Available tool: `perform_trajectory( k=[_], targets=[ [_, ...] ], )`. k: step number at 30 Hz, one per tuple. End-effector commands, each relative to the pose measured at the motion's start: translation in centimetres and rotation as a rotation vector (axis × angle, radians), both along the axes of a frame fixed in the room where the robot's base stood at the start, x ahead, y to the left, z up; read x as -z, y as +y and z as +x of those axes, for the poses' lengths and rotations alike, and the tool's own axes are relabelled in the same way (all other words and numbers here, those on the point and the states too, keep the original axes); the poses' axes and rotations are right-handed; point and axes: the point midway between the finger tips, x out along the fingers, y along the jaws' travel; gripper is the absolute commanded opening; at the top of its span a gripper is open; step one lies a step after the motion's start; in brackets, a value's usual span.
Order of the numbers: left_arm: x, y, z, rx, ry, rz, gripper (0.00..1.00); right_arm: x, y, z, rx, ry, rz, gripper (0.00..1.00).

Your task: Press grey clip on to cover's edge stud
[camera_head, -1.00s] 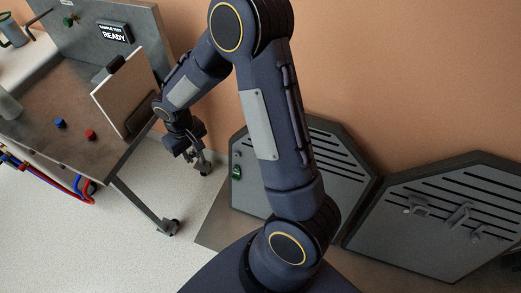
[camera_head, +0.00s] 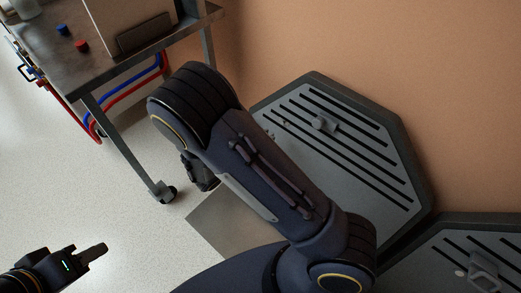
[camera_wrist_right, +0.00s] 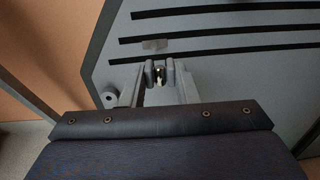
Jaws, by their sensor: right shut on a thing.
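The grey slotted cover (camera_head: 365,175) leans against the wall at centre right in the head view. It also shows in the right wrist view (camera_wrist_right: 225,35), just beyond my right gripper (camera_wrist_right: 162,76). That gripper is shut on a small grey piece (camera_wrist_right: 158,71), apparently the clip, mostly hidden by the fingers. A round grey piece with a dark centre (camera_wrist_right: 108,99) sits by the cover's left edge, possibly the stud. In the head view my right arm hides most of its gripper. My left gripper (camera_head: 98,250) is at the lower left, away from the cover; its finger gap is unclear.
A second slotted cover (camera_head: 430,262) stands at the lower right. A metal bench (camera_head: 75,72) with red and blue caps and a pale panel (camera_head: 120,22) is at the upper left, its caster leg (camera_head: 130,150) near my right arm. The floor between the bench and my left gripper is clear.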

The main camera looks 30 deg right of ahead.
Motion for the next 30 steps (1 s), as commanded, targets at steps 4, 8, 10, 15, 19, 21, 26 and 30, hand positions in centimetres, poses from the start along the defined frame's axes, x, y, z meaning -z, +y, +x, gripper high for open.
perform_trajectory(
  k=[4,8,10,15,19,21,26,30],
  targets=[
    [0.6,0.0,0.0,0.000,-0.001,0.000,0.36,0.1,0.3,0.3,-0.037,-0.012,-0.023,0.01],
    [0.5,0.0,0.0,0.000,-0.001,0.000,0.36,0.0,0.3,0.3,-0.036,-0.013,-0.022,0.01],
    [0.5,0.0,0.0,0.000,-0.001,0.000,0.36,0.0,0.3,0.3,-0.036,-0.012,-0.021,0.01],
    [0.1,0.0,0.0,0.000,-0.001,0.000,0.36,-0.2,0.4,0.3,-0.035,-0.012,-0.021,0.01],
    [0.4,0.0,0.0,0.000,-0.001,0.000,0.36,0.2,-0.3,0.6,-0.033,-0.013,-0.021,0.01],
    [0.6,0.0,0.0,0.000,-0.001,0.000,0.36,0.4,-0.9,0.8,-0.033,-0.013,-0.021,0.01],
    [0.9,0.0,0.0,0.000,0.000,0.000,0.36,0.8,-2.3,1.3,-0.032,-0.012,-0.020,0.01],
    [1.2,0.0,0.0,0.000,0.000,0.000,0.36,1.0,-3.4,1.8,-0.032,-0.013,-0.021,0.01]
  ],
)
